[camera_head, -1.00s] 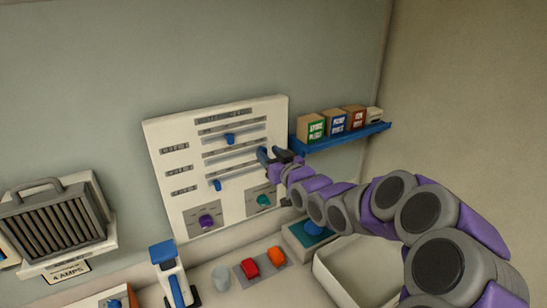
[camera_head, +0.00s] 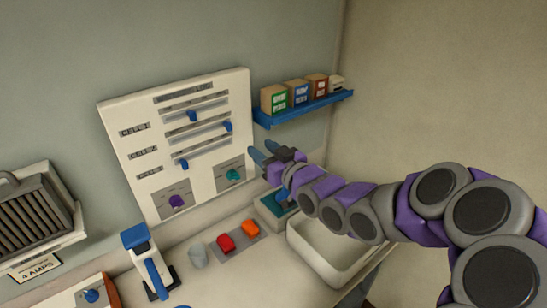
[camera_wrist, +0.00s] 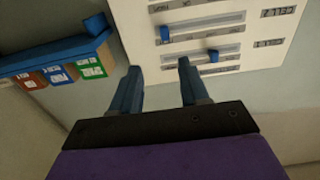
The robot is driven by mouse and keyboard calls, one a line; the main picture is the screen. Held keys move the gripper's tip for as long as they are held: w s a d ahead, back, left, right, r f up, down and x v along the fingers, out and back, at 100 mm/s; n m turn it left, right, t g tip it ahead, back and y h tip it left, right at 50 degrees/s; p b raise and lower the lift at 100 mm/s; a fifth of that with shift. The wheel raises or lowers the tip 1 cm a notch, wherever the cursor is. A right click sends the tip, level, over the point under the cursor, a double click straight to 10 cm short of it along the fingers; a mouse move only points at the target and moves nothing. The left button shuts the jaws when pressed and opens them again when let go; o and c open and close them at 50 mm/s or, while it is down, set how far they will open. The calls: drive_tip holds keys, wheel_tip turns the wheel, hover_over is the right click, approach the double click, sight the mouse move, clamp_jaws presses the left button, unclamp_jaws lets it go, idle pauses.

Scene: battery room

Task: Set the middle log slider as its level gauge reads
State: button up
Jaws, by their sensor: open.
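The white log panel (camera_head: 210,150) on the wall carries three horizontal sliders with blue knobs. The middle slider's knob (camera_head: 228,126) is near the right end of its track; in the wrist view it (camera_wrist: 164,33) shows beyond the fingers. The top knob (camera_head: 192,116) and bottom knob (camera_head: 183,164) sit further left. My gripper (camera_head: 264,152) is open and empty, just right of the panel, apart from the knobs. Its two fingers (camera_wrist: 158,68) show spread in the wrist view.
A blue shelf (camera_head: 305,108) with several small boxes is right of the panel. Purple (camera_head: 177,201) and teal (camera_head: 233,175) dials sit low on the panel.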

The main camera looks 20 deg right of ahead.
drive_tip(key=shift+b+v, duration=1.85)
drive_tip(key=shift+b, duration=0.15)
drive_tip(key=shift+d, duration=0.1)
drive_tip(key=s+f+m+g+h, duration=0.2)
drive_tip(key=s+f+g+h, duration=0.3)
drive_tip(key=s+f+g, duration=0.8)
drive_tip(key=s+a+f+g, duration=0.1)
drive_tip(key=s+a+g, duration=0.2)
drive_tip(key=s, duration=0.8)
drive_tip(key=s+a+f+m+g, duration=0.1)
drive_tip(key=s+a+f+g, duration=0.1)
drive_tip(key=s, duration=0.9)
drive_tip(key=shift+s+a+m+g+h, duration=0.35)
drive_tip(key=shift+a+g, duration=0.15)
drive_tip(key=shift+a, duration=0.15)
